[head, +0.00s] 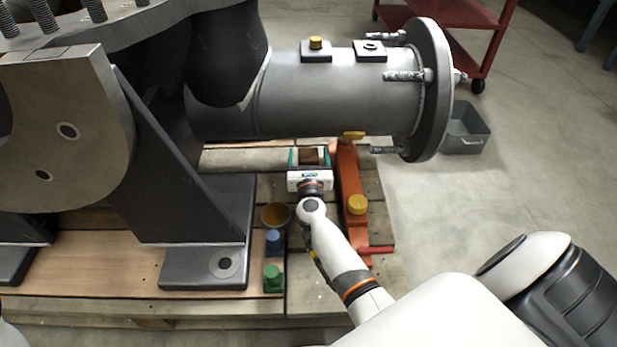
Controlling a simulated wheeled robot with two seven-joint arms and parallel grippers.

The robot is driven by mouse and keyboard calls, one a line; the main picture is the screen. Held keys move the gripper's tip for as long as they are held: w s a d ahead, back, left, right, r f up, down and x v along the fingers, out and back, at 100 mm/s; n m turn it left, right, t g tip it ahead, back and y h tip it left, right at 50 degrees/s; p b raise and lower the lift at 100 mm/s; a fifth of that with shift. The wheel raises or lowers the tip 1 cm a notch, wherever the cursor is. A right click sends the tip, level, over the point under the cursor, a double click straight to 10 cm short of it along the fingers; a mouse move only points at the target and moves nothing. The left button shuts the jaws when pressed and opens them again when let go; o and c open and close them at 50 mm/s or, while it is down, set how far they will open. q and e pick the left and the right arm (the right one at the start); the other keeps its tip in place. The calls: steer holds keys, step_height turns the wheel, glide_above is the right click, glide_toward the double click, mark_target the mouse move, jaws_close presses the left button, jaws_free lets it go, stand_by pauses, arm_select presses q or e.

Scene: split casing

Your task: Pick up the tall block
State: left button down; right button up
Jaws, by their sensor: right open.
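My right gripper (310,155) reaches away over the wooden pallet, below the big grey pipe. Its two teal-edged fingers are apart. A brown block (309,158) shows between the fingers, which stand on either side of it. I cannot tell whether the fingers touch it, and its lower part is hidden by the gripper body. Its height cannot be judged from here, so I cannot tell if it is the tall block. My left gripper is not in view.
The grey flanged pipe (330,90) hangs close beyond the gripper. An orange stand (349,180) is just right. A round bowl (275,215), a blue piece (273,241) and a green piece (272,279) are at left, beside a dark bracket (205,220). A grey bin (466,130) stands on open floor.

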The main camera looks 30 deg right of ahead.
steer(key=c, duration=1.5)
steer(key=shift+c, duration=0.4)
steer(key=shift+r, duration=0.15)
